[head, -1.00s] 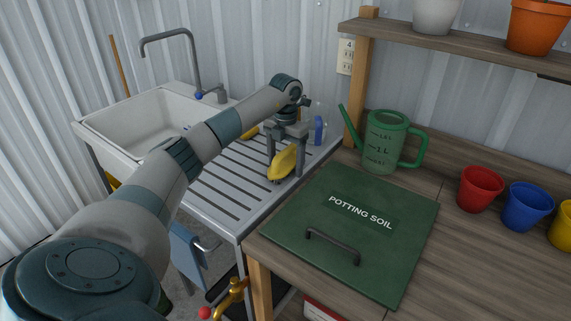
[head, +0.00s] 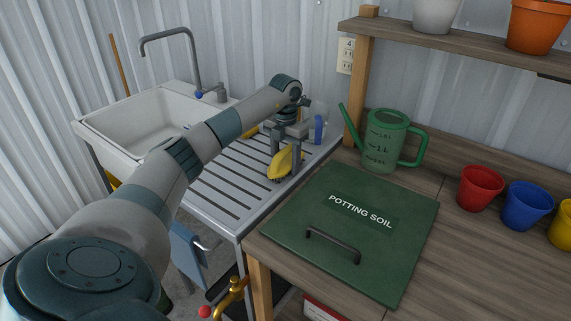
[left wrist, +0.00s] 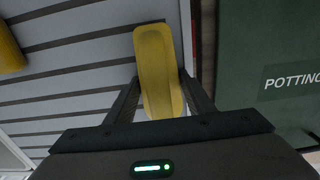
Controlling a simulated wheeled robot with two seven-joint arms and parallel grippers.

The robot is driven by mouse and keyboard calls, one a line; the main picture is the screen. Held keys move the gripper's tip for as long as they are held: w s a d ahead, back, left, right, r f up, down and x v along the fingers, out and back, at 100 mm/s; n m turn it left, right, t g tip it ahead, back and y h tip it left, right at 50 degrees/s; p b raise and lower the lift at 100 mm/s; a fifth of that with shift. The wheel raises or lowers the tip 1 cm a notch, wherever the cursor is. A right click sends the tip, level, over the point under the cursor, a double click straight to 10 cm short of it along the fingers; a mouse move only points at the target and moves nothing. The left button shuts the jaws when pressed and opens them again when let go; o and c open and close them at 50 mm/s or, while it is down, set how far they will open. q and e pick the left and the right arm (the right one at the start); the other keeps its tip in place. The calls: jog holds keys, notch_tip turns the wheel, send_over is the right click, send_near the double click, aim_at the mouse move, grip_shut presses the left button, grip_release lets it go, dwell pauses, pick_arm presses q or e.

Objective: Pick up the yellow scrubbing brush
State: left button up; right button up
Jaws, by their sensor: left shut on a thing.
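The yellow scrubbing brush (head: 284,163) is over the right part of the slatted drainboard in the head view, dark bristles downward. It also shows in the left wrist view (left wrist: 157,62), long and rounded, between the two fingers. My left gripper (head: 286,162) points down and is shut on the brush. Whether the brush still touches the slats I cannot tell. My right gripper is not in view.
The slatted drainboard (head: 222,188) joins a white sink (head: 100,124) at left. A second yellow thing (left wrist: 10,48) lies on the slats. A green watering can (head: 383,142) and a potting soil lid (head: 330,254) are on the bench at right.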

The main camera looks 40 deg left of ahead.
aim_at(288, 151)
pick_arm(q)
jog(key=shift+r, duration=0.1)
